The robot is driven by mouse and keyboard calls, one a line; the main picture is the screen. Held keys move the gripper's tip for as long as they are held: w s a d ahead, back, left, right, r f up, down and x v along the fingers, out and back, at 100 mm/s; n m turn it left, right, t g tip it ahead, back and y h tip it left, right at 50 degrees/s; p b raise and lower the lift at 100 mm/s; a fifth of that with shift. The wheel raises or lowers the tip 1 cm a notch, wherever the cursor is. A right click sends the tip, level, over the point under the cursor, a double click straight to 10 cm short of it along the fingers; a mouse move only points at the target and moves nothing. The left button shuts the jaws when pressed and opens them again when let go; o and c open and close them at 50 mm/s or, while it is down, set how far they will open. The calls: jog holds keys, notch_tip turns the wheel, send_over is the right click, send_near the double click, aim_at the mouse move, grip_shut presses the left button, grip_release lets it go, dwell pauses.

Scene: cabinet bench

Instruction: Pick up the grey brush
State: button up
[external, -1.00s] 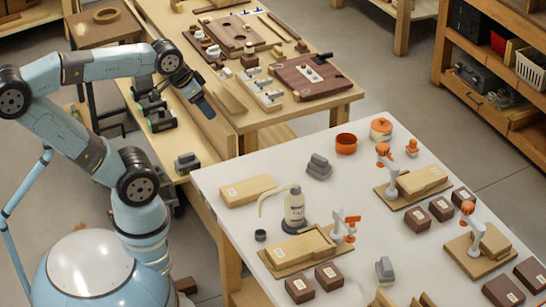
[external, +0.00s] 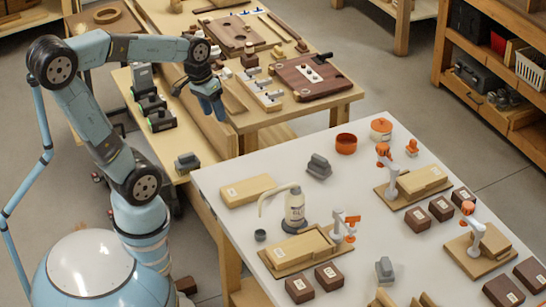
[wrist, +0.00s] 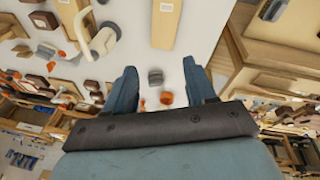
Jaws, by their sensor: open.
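A grey brush-like block with a raised grip (external: 318,167) lies on the white table's far-left part. It also shows in the wrist view (wrist: 155,77), between my fingers in the picture but well beyond them. A similar grey piece (external: 384,269) stands near the table's front, and another (external: 187,163) is on the wooden bench's ledge. I cannot tell for sure which is the named brush. My gripper (external: 211,109) is open and empty, with blue fingers pointing down, above and left of the white table. It also shows in the wrist view (wrist: 159,66).
A dark wooden board (external: 305,76) lies on the bench behind. White surface is bare around the far grey block.

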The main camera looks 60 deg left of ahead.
jog(key=w+a+f+n+t+h, duration=0.1)
jog(key=w+a+f+n+h, duration=0.1)
jog(key=a+f+n+h, duration=0.6)
jog(key=w+a+f+n+t+h, duration=0.1)
jog(key=w+a+f+n+t, duration=0.15)
jog(key=a+f+n, duration=0.7)
jog(key=n+t+y, duration=1)
jog(key=n+t, duration=0.2)
jog(key=n, duration=0.3)
send_near(188, 157)
jog(key=w, duration=0.5)
jog(key=shift+w+a+f, duration=0.1)
jog(key=shift+a+f, duration=0.3)
jog(key=shift+w+a, duration=0.15)
jog(key=shift+w, duration=2.5)
jog(key=shift+c, duration=0.4)
grip_shut()
